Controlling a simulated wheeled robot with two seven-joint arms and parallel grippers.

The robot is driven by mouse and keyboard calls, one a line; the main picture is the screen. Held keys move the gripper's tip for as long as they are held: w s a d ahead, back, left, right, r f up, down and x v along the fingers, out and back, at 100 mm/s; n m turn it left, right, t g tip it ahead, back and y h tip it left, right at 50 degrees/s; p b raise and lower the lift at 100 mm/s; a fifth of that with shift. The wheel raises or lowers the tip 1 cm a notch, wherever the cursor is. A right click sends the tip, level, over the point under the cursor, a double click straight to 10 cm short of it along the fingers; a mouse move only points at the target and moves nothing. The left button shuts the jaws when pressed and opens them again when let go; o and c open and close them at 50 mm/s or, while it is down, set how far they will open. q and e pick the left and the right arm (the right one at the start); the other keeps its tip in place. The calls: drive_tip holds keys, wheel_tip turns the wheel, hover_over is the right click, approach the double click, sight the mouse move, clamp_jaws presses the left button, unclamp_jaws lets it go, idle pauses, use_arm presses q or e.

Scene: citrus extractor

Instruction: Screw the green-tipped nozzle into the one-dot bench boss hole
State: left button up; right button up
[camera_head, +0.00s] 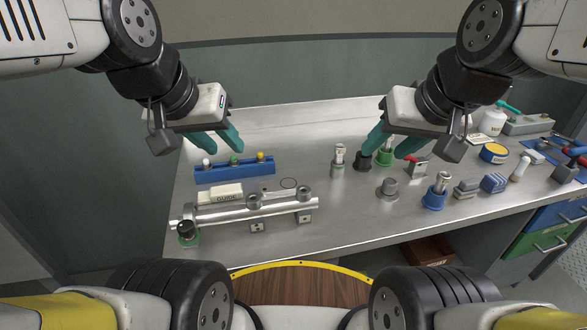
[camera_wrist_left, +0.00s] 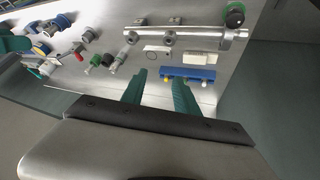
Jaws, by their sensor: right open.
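The blue rack (camera_head: 235,171) lies at the left of the bench and holds small nozzles with white, green and yellow tips. The green-tipped nozzle (camera_head: 234,160) stands in its middle. In the left wrist view the rack (camera_wrist_left: 187,73) is beyond my fingertips. My left gripper (camera_head: 217,142) is open and empty, above and behind the rack. My right gripper (camera_head: 390,147) is open, above or beside a black-based part (camera_head: 364,161) and a green-based part (camera_head: 385,157); contact cannot be told. A grey boss (camera_head: 388,188) stands on the bench; no dot marks are readable.
A metal pipe (camera_head: 240,211) with two collars lies in front of the rack, by a white GUIDE block (camera_head: 226,192). A metal-topped fitting (camera_head: 338,160) and a blue-based fitting (camera_head: 435,193) stand on the bench. The right end is cluttered; the back middle is clear.

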use_arm(q)
drive_tip(key=shift+o, duration=1.2)
drive_tip(key=shift+w, duration=0.1)
drive_tip(key=n+g+y, duration=0.2)
drive_tip(key=n+g, duration=0.4)
drive_tip(key=n, duration=0.4)
hover_over(234, 156)
wheel_tip(234, 156, down, 16)
drive_tip(key=shift+a+r, duration=0.1)
drive_tip(key=shift+r, duration=0.05)
wheel_tip(234, 156, down, 8)
